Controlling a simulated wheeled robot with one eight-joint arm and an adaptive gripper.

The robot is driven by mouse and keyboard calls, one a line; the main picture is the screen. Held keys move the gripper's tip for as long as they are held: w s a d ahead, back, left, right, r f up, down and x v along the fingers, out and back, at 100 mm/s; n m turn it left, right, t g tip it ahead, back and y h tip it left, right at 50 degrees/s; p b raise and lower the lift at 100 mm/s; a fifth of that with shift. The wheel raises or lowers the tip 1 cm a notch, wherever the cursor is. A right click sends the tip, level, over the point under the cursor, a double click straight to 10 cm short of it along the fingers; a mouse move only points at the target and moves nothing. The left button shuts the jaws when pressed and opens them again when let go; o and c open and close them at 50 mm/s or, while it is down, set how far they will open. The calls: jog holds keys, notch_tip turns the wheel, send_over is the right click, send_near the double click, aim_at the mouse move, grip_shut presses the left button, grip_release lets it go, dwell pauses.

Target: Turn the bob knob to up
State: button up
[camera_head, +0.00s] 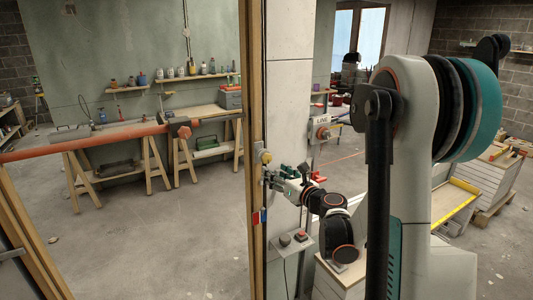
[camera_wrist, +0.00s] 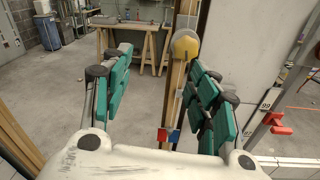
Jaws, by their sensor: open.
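A round yellow and grey knob (camera_head: 265,156) sits on the wooden post; I take it for the bob knob, though no label is readable. It also shows in the wrist view (camera_wrist: 185,45), beyond the right finger's tip. A small red, white and blue piece (camera_head: 259,216) is on the post below it. My gripper (camera_head: 274,178) is beside the post, a little below and right of the knob in the head view. In the wrist view its green-padded fingers (camera_wrist: 158,58) are spread and empty, apart from the knob.
A box with a dark knob and red button (camera_head: 294,240) stands below my gripper. A LIVE sign (camera_head: 322,121) is behind my arm. An orange pipe (camera_head: 85,142) runs across the left. A workbench (camera_head: 150,127) stands behind; the floor between is mostly clear.

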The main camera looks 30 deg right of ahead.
aim_at(268, 159)
jog(key=w+d, duration=0.1)
jog(key=w, duration=0.3)
jog(key=w+d+m+b, duration=0.1)
jog(key=w, duration=0.3)
jog(key=w+d+m, duration=0.1)
jog(key=w, duration=0.4)
jog(key=shift+w+f+h, duration=0.1)
jog(key=shift+f+h, duration=0.2)
jog(key=shift+h, duration=0.1)
jog(key=shift+c, duration=0.6)
jog(key=c, duration=1)
